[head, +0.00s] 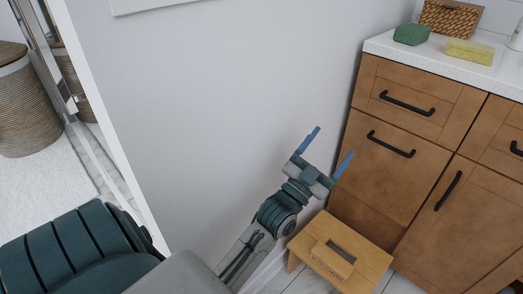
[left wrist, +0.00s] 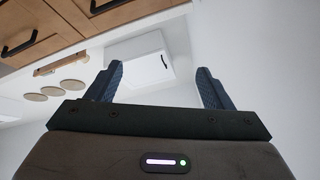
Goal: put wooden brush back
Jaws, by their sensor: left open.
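What looks like a wooden brush (head: 332,266), a light wood block with pale bristles along its near edge, lies on the small wooden step stool (head: 372,262) at the bottom of the head view. A dark slot shows beside it. My left gripper (head: 332,143) is open and empty, raised above and beyond the stool in the picture, in front of the grey wall. Its two blue fingers point up and away from the brush. In the left wrist view, nothing is between the fingers (left wrist: 158,75), and the brush does not show. My right gripper is not in view.
A wooden cabinet (head: 400,180) with black handles stands right of the stool. A wicker hamper (head: 25,105) stands far left. The wall is close behind my left arm.

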